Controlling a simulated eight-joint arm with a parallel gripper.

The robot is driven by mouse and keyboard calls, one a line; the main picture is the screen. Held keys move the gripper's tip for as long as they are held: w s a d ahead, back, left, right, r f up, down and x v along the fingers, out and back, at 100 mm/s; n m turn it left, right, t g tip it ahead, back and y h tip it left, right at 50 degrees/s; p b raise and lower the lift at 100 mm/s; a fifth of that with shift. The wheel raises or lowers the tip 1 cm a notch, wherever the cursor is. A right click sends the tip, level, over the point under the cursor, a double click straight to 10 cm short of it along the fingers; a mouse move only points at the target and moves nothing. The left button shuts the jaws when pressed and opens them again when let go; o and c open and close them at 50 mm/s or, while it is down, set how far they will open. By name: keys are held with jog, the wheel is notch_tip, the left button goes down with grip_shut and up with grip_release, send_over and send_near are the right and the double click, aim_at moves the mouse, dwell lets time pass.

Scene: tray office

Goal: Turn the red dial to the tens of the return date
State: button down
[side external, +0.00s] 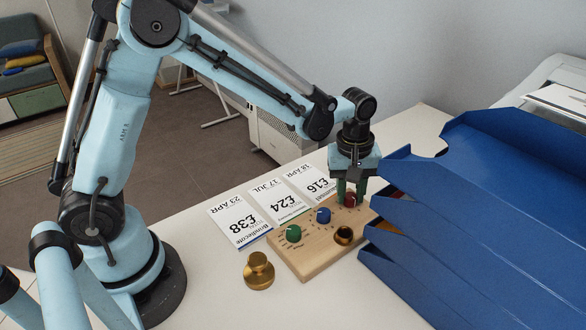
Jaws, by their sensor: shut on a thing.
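The red dial (349,201) sits at the far right end of a wooden board (308,262), which also carries a blue dial (323,215) and a green dial (293,233). My gripper (350,193) points down with its green fingers shut on the red dial, hiding much of it. The dial's pointer and scale cannot be read here. Three white cards lie behind the board: one reads 23 APR, £38 (238,223), one 17 JUL, £24 (279,200), and one 18 APR, £16 (311,183), partly hidden. Which one is the return date I cannot tell.
A brass round-topped piece (258,270) stands on the white table left of the board. Blue stacked trays (480,200) crowd the right side, close to my gripper.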

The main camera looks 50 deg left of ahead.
aim_at(350, 193)
jog(key=m, duration=0.4)
jog(key=shift+m, duration=0.3)
jog(key=m, duration=0.4)
jog(key=shift+w, duration=0.1)
jog(key=m, duration=0.5)
jog(key=shift+g, duration=0.3)
jog(key=shift+m, duration=1.8)
jog(key=c, duration=0.8)
grip_release()
jog(key=r, duration=1.2)
jog(key=shift+w+a, duration=0.15)
jog(key=shift+a, duration=0.05)
